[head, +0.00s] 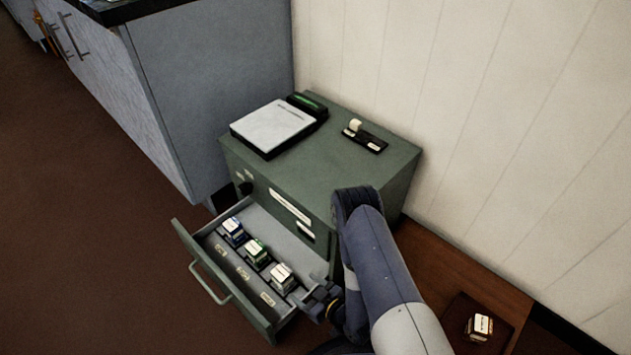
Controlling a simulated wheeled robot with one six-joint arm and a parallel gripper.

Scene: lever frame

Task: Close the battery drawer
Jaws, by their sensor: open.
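The battery drawer (222,292) is pulled out from the front of a green cabinet (335,170), with a pale bar handle (207,283) on its front panel. Inside it stand a blue-and-white block (233,230), a green-and-white block (256,250) and a white-topped block (282,276), in a row. My gripper (322,298) is at the drawer's right side, close to the white-topped block. It is open, and my own arm hides part of it and the cabinet's right front. I cannot tell whether it touches the drawer.
On the cabinet top are a white-topped scale-like device (272,127) and a small black holder (365,139). A grey counter unit (210,80) stands behind left. A small box (480,325) sits on a dark tray at lower right. The brown floor (90,230) left of the drawer is clear.

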